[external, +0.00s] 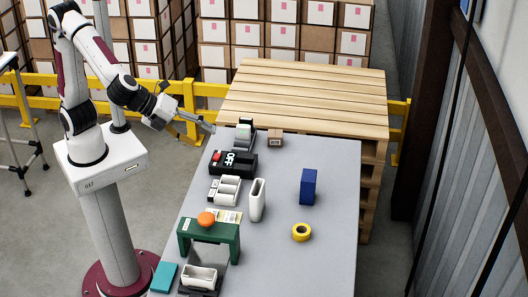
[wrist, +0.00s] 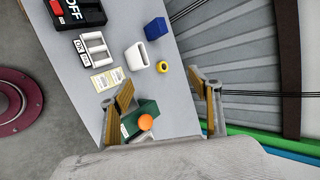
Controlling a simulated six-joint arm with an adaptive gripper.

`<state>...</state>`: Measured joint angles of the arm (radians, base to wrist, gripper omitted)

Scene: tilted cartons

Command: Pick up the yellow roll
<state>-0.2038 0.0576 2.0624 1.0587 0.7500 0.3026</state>
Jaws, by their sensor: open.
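The yellow roll (external: 301,232) lies flat on the grey table, right of the green stand and in front of the blue block. It is a small ring with a dark hole. In the wrist view the yellow roll (wrist: 162,67) appears small, between the lines of the two fingers and well beyond them. My gripper (external: 210,127) is open and empty, up near the far left corner of the table, well away from the roll. In the wrist view my gripper (wrist: 163,88) shows its two fingers spread apart.
A blue block (external: 308,187) and a white upright holder (external: 257,200) stand near the roll. A green stand (external: 208,235) with an orange ball (external: 206,219) is to its left. A black OFF box (external: 233,162) stands farther back. The table's right side is clear.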

